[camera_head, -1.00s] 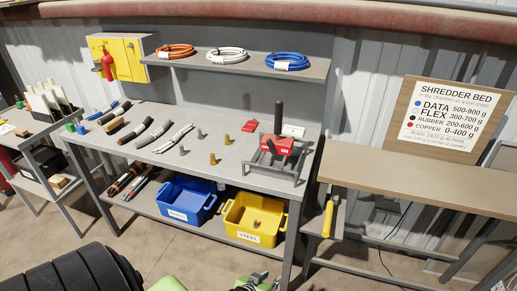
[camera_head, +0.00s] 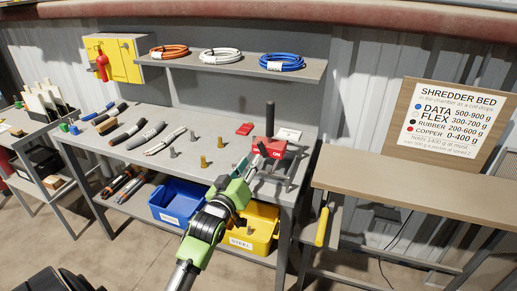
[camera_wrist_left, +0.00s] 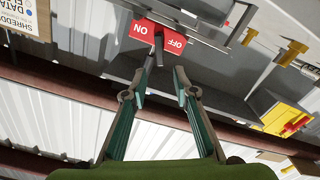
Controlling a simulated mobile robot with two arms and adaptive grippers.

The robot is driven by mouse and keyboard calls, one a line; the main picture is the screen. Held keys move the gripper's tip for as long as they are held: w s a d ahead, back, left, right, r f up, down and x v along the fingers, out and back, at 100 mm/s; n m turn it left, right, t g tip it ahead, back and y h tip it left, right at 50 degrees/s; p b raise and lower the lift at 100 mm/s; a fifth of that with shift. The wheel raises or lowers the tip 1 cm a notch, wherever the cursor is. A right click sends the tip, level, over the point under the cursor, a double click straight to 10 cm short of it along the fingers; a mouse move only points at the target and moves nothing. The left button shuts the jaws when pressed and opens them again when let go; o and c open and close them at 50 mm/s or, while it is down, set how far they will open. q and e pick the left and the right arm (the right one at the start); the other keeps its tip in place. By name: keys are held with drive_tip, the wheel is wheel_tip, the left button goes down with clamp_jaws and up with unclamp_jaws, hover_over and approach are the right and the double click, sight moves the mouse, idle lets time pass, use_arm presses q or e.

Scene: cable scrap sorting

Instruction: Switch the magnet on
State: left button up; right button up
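The magnet switch is a red box (camera_head: 268,147) on a grey frame at the right end of the workbench. A tall black post (camera_head: 270,118) rises there. My left gripper (camera_head: 254,160) is just in front of the box. In the left wrist view it (camera_wrist_left: 165,70) is open, with the lever between or just beyond its fingertips; contact cannot be told. My right gripper is not in view.
The grey workbench (camera_head: 215,130) holds cable pieces and several small metal posts. A blue bin (camera_head: 170,213) and a yellow bin (camera_head: 262,245) stand on the shelf below. Cable coils lie on the upper shelf (camera_head: 235,66). A brown table (camera_head: 400,190) stands to the right.

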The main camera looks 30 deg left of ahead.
sight(260, 148)
use_arm(q)
drive_tip(key=x, duration=0.8)
drive_tip(key=shift+w, duration=0.25)
clamp_jaws()
